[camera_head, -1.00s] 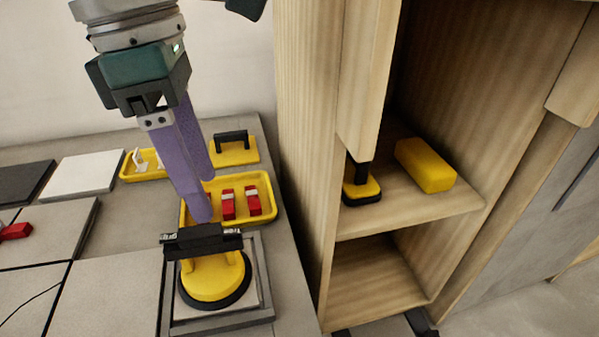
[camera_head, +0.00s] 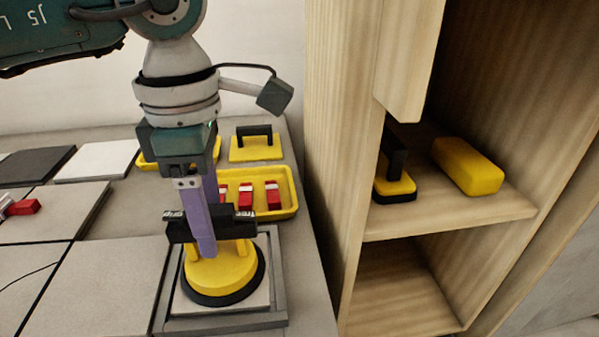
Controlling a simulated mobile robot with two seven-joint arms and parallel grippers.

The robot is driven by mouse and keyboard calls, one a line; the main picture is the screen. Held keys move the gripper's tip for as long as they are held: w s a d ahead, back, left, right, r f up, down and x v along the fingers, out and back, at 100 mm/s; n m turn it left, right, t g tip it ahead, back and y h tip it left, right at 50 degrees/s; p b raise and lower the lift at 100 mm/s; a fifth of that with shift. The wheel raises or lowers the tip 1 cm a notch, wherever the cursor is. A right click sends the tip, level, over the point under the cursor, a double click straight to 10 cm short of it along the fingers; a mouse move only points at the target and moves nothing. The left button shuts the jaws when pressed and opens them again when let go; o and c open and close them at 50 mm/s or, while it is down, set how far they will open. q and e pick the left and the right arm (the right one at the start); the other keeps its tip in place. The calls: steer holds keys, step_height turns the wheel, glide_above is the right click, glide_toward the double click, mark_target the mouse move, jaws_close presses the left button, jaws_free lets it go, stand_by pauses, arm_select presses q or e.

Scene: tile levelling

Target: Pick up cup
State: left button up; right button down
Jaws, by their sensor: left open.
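The suction cup (camera_head: 222,272) is yellow with a black rim and a black bar handle (camera_head: 238,226) on top. It sits on a tile in a grey frame (camera_head: 225,322) at the right end of the worktop. My left gripper (camera_head: 210,242) points down over it, with purple fingers open. One finger passes in front of the handle and reaches down near the yellow body; the other is mostly hidden behind it. The handle appears to lie between the fingers; contact cannot be told. My right gripper is not in view.
A yellow tray (camera_head: 287,203) with red-and-white pieces and a yellow float with a black handle (camera_head: 254,149) lie behind the cup. A wooden cabinet (camera_head: 335,150) stands close on the right, its shelf holding a yellow block (camera_head: 467,166) and a black-handled yellow tool (camera_head: 394,187). Tiles lie left.

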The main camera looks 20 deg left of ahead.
arm_select(q)
jaws_close()
stand_by(0.5)
